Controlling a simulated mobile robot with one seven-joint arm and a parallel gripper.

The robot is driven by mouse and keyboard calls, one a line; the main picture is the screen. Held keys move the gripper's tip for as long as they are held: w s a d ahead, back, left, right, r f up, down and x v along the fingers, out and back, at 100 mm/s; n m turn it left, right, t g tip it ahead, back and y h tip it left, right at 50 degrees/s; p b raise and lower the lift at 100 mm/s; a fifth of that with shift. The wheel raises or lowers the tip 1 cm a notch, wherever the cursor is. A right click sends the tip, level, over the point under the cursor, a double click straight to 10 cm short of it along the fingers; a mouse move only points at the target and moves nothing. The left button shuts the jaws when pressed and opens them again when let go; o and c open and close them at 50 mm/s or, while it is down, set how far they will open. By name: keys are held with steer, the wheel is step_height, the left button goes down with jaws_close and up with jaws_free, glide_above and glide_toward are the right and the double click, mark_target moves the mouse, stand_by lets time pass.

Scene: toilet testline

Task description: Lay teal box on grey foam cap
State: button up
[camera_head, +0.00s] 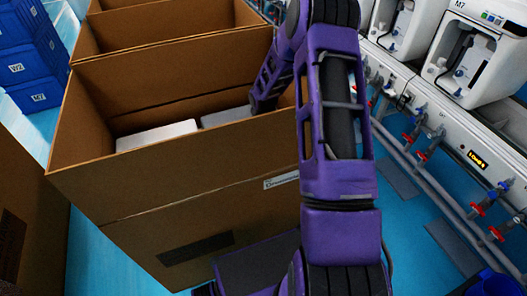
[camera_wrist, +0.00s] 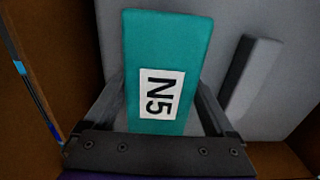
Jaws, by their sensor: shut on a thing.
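The teal box (camera_wrist: 165,50) with a white N5 label is in the wrist view, held between the two fingers of my gripper (camera_wrist: 160,108). The gripper is shut on it. Behind it lies a broad grey surface, the grey foam cap (camera_wrist: 225,25), with a raised grey bar (camera_wrist: 254,75) to the right of the box. Whether the box touches the cap I cannot tell. In the head view, pale grey slab parts (camera_head: 157,135) (camera_head: 226,115) show inside the open carton (camera_head: 190,200). There, the carton wall and my arm hide the gripper and teal box.
The carton's brown walls (camera_wrist: 40,75) rise close around my gripper. More open cartons (camera_head: 170,25) stand behind. Blue crates (camera_head: 30,60) are stacked at the far left. A testline with white units (camera_head: 465,60) and red-handled valves (camera_head: 475,210) runs along the right.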

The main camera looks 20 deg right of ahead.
steer(key=o, duration=1.4)
steer(key=shift+f, duration=0.1)
step_height(320, 180, up, 12)
steer(key=p, duration=0.1)
steer(key=shift+p, duration=0.35)
